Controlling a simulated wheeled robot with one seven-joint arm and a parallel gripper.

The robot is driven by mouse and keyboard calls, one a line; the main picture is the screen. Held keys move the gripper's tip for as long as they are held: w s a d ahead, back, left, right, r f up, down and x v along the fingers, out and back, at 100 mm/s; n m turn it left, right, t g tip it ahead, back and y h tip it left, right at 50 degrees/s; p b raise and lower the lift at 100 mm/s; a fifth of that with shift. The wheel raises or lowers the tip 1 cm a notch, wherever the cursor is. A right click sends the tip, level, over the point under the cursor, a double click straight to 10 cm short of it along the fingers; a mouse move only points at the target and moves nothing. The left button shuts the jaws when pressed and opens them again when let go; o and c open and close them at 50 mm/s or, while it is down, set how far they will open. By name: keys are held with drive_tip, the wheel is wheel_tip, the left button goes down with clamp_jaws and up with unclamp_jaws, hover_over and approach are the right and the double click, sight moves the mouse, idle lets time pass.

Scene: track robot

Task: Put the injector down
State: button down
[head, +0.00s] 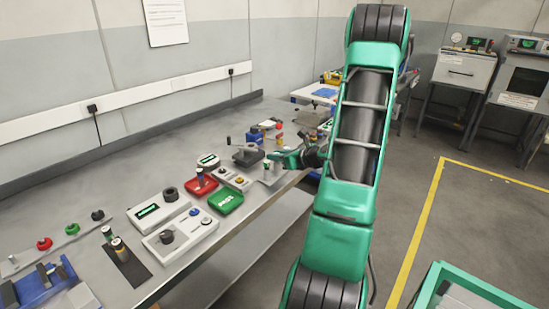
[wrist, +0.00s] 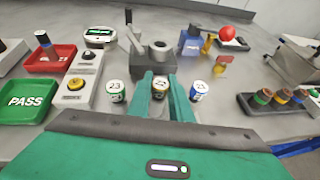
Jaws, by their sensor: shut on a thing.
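My gripper (wrist: 161,92) reaches over the grey bench, its green fingers shut on a small cylinder with a white-and-dark numbered top, the injector (wrist: 160,83). Its lower part is hidden by the fingers, so I cannot tell whether it touches the surface under it. A similar cylinder marked 23 (wrist: 115,92) stands to its left and another (wrist: 199,90) to its right, both apart from the fingers. In the head view my gripper (head: 278,157) is small at the bench's right edge, and the injector cannot be made out there.
A grey fixture with a round bore (wrist: 153,58) stands just behind. A green PASS tray (wrist: 28,101), a red tray (wrist: 50,58) holding a cylinder, and a button box (wrist: 77,85) lie left. A dark rack (wrist: 278,101) of coloured-ring cylinders lies right.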

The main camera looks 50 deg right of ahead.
idle(0.3)
drive_tip(key=c, duration=1.6)
unclamp_jaws()
drive_tip(key=shift+f, duration=0.1)
drive_tip(key=d+v, duration=0.1)
drive_tip(key=v, duration=1.1)
drive_tip(key=a+f+n+g+y, duration=0.35)
drive_tip(key=a+n+g, duration=0.35)
drive_tip(key=a+n, duration=0.9)
drive_tip(key=s+a+r+n+g, duration=0.2)
drive_tip(key=s+a+n, duration=0.1)
drive_tip(key=s+n, duration=0.2)
drive_tip(key=s+a+r+n+g+h, duration=0.1)
drive_tip(key=s+a+r+n+g, duration=0.1)
drive_tip(key=s, duration=0.4)
drive_tip(key=s+a+r+n+g+h, duration=0.1)
drive_tip(key=s+a+r+n+g, duration=0.1)
drive_tip(key=s+a+n, duration=0.2)
drive_tip(key=shift+s+a+r+n+g, duration=0.15)
drive_tip(key=shift+s+n, duration=0.15)
drive_tip(key=shift+n, duration=0.3)
drive_tip(key=shift+s+d+r+n+g, duration=0.1)
drive_tip(key=shift+s+n, duration=0.15)
drive_tip(key=shift+n, duration=0.35)
drive_tip(key=shift+s+a+r+n+g, duration=0.15)
drive_tip(key=shift+s+n, duration=0.15)
drive_tip(key=shift+n, duration=0.3)
